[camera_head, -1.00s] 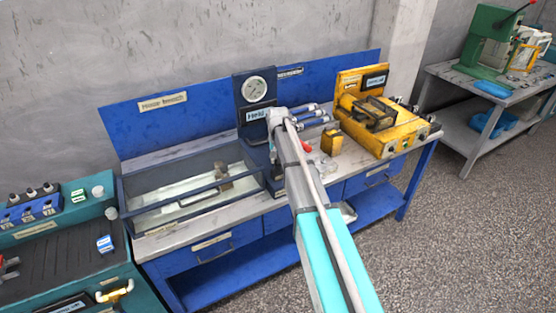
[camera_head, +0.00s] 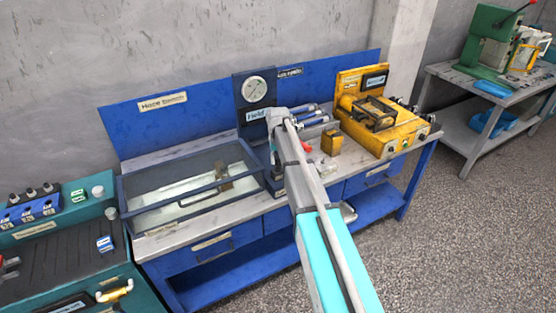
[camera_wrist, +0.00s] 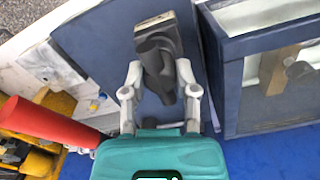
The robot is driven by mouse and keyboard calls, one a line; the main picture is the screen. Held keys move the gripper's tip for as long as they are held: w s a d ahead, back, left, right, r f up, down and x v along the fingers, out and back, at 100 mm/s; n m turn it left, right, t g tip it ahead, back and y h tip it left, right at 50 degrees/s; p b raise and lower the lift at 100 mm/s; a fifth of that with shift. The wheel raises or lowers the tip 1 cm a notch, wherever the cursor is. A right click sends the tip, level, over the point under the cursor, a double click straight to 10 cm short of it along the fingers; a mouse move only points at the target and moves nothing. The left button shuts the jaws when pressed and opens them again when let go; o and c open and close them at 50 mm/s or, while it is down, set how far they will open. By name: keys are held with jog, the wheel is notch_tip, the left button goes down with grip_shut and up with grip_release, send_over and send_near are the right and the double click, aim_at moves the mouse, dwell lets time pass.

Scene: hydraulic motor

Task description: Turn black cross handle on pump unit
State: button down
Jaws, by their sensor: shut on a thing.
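The black cross handle (camera_wrist: 155,64) sits on the blue panel of the pump unit, in the upper middle of the wrist view. My gripper (camera_wrist: 160,82) is shut on it, with one finger on each side of its dark arms. The handle's far side is partly hidden, and I cannot tell its exact turn angle. In the head view my arm covers the handle and the fingers. The pump unit's upright blue panel with a round gauge (camera_head: 254,90) stands just behind my wrist.
A glass-walled tank (camera_head: 165,208) stands left of my arm and also shows close on the right in the wrist view (camera_wrist: 228,88). A red handle (camera_wrist: 48,118) lies close on the left. A yellow unit (camera_head: 397,134) stands right on the blue bench.

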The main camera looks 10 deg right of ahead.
aim_at(278, 160)
jog(key=shift+c, duration=1.9)
grip_release()
jog(key=shift+m, duration=0.4)
jog(key=shift+m, duration=1.3)
jog(key=shift+r+p, duration=0.3)
jog(key=shift+p, duration=0.05)
notch_tip(278, 160, up, 13)
jog(key=p, duration=1.3)
jog(key=s+a+f+n+b, duration=0.1)
jog(key=s+f+b, duration=0.4)
jog(key=s, duration=0.4)
jog(key=s+a+f+n+b, duration=0.1)
jog(key=s+f+b, duration=0.4)
jog(key=s, duration=0.5)
jog(key=s+a+f+n+b, duration=0.1)
jog(key=s+a+f+b, duration=0.1)
jog(key=s+f+b, duration=0.4)
jog(key=s, duration=0.4)
jog(key=shift+a+n, duration=0.15)
jog(key=shift+n, duration=0.25)
jog(key=shift+f, duration=0.1)
